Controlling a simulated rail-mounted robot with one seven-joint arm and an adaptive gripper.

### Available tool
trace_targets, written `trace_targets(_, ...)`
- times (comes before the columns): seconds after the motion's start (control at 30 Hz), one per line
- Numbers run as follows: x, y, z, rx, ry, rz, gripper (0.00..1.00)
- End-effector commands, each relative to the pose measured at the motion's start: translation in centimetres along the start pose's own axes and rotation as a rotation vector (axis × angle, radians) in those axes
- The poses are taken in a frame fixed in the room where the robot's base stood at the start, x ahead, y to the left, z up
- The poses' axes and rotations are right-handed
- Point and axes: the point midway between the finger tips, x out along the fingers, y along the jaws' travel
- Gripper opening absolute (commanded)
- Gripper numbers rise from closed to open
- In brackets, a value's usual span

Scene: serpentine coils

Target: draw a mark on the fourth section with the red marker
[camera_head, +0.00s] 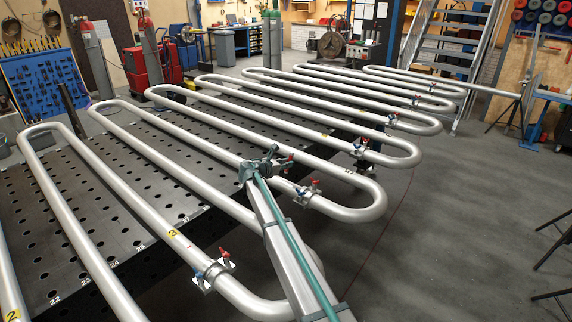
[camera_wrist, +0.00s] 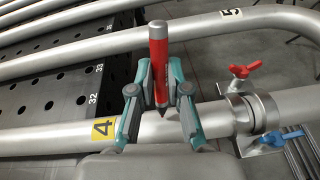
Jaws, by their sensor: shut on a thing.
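My gripper (camera_wrist: 160,100) is shut on the red marker (camera_wrist: 158,58), one teal finger on each side of it. The marker's dark tip points down at the silver pipe of the fourth section (camera_wrist: 60,140), right of its yellow "4" label (camera_wrist: 103,131). The tip overlaps the pipe in the wrist view; I cannot tell whether it touches. No red mark shows on the visible part of this pipe. In the head view my gripper (camera_head: 262,166) is over the same section, left of its valve clamp, and hides part of the pipe.
A clamp with red and blue handles (camera_wrist: 262,115) sits on the pipe close to the right of my gripper. The pipe labelled "5" (camera_wrist: 231,13) runs behind. The section labelled "3" (camera_head: 172,233) has a small red spot near its label. A perforated dark table (camera_head: 150,190) lies beneath.

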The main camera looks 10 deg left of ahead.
Motion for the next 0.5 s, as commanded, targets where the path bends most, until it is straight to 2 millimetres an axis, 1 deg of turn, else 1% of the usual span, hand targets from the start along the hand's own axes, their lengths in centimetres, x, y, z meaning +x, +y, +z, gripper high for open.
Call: trace_targets(0.5,0.16,-0.07,-0.56,0.0,0.0,0.0,0.0)
